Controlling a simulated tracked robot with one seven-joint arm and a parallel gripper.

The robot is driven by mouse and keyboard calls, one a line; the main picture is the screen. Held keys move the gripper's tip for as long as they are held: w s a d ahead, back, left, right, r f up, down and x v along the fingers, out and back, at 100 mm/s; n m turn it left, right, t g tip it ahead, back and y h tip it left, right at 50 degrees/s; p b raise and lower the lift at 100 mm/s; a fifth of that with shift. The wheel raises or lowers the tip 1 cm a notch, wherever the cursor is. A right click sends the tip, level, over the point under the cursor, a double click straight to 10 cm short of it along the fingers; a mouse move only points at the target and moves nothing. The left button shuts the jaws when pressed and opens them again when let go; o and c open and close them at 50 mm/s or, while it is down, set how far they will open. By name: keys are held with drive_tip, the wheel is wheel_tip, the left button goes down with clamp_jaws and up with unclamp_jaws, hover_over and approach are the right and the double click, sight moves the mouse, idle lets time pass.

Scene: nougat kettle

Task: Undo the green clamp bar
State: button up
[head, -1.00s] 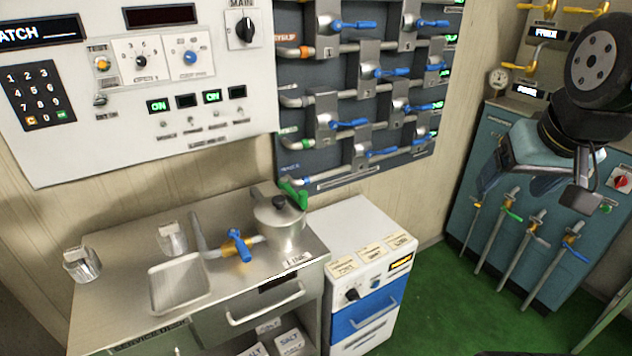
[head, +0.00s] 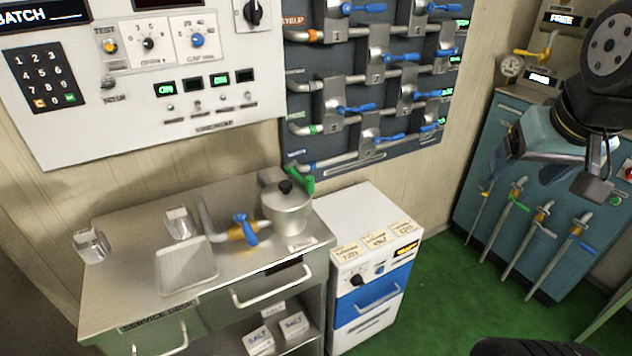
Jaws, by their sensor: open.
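A green bar (head: 300,180) stands tilted at the back right rim of a metal kettle (head: 287,212) with a black knob on its lid. It is the likely clamp bar; its lower end is hidden behind the kettle. The kettle stands at the right end of a steel bench, beside a pipe with a blue-handled tap (head: 245,229). My gripper (head: 507,152) is at the upper right, in front of the teal cabinet, open and well apart from the kettle. Its fingertips are hard to make out.
The steel bench (head: 130,205) also bears a tray (head: 187,265) and two metal containers at left. A white and blue drawer unit (head: 372,290) stands right of it. A valve panel (head: 300,75) hangs above. The teal cabinet (head: 480,140) has several levers. Green floor (head: 450,270) is clear.

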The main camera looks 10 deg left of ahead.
sight(304, 188)
drive_tip(key=shift+c, duration=0.2)
